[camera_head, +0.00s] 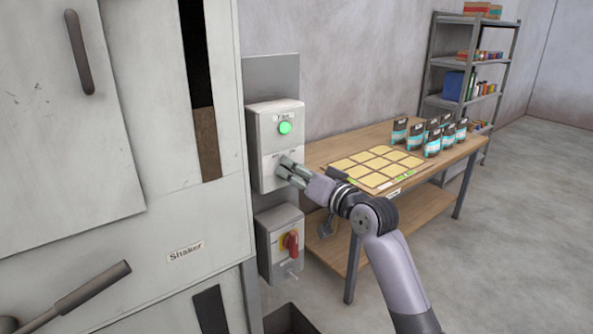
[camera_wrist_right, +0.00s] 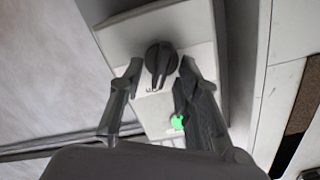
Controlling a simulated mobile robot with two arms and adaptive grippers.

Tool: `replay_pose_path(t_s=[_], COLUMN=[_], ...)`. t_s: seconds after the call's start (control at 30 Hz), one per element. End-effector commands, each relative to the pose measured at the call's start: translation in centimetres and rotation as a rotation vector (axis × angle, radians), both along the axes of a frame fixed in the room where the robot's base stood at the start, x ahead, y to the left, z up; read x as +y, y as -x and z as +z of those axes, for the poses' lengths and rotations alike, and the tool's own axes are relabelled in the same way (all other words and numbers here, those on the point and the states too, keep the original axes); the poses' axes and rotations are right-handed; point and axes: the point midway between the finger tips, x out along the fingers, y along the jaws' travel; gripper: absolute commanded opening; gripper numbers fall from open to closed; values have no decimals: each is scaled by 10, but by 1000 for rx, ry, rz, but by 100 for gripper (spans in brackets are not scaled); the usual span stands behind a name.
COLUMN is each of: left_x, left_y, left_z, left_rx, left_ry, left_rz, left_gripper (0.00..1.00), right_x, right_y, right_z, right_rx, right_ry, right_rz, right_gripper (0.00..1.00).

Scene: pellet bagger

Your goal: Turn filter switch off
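The filter switch box (camera_head: 268,139) is a light grey box on a panel beside the machine, with a lit green lamp (camera_head: 285,128). My right gripper (camera_head: 284,170) is at the lower front of this box and hides the switch in the head view. In the right wrist view, a black rotary knob (camera_wrist_right: 159,57) sits between the two fingertips of my right gripper (camera_wrist_right: 160,72). The fingers are open, one on either side, with visible gaps to the knob. The green lamp also shows there (camera_wrist_right: 177,122). My left gripper is not in view.
A second box (camera_head: 267,243) with a red and yellow rotary switch (camera_head: 290,243) is below. The white machine with a Shaker label (camera_head: 185,251) is left. A wooden table (camera_head: 340,149) with yellow squares and several bags is right, with a shelf (camera_head: 437,62) behind.

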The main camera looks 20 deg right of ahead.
Motion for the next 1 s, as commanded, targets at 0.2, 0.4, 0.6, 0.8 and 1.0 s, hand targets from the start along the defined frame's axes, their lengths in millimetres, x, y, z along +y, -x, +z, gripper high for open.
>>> replay_pose_path(t_s=[0.2,0.4,0.6,0.8,1.0], left_x=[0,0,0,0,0], left_y=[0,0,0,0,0], left_z=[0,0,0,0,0], left_rx=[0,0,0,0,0], left_ry=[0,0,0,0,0], left_rz=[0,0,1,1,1], left_gripper=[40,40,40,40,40], right_x=[0,0,0,-1,-1], right_y=[0,0,0,0,0], right_z=[0,0,0,0,0], right_rx=[0,0,0,0,-5], right_ry=[0,0,0,0,15], right_rz=[0,0,0,0,-1], right_gripper=[22,9,0,0,0])
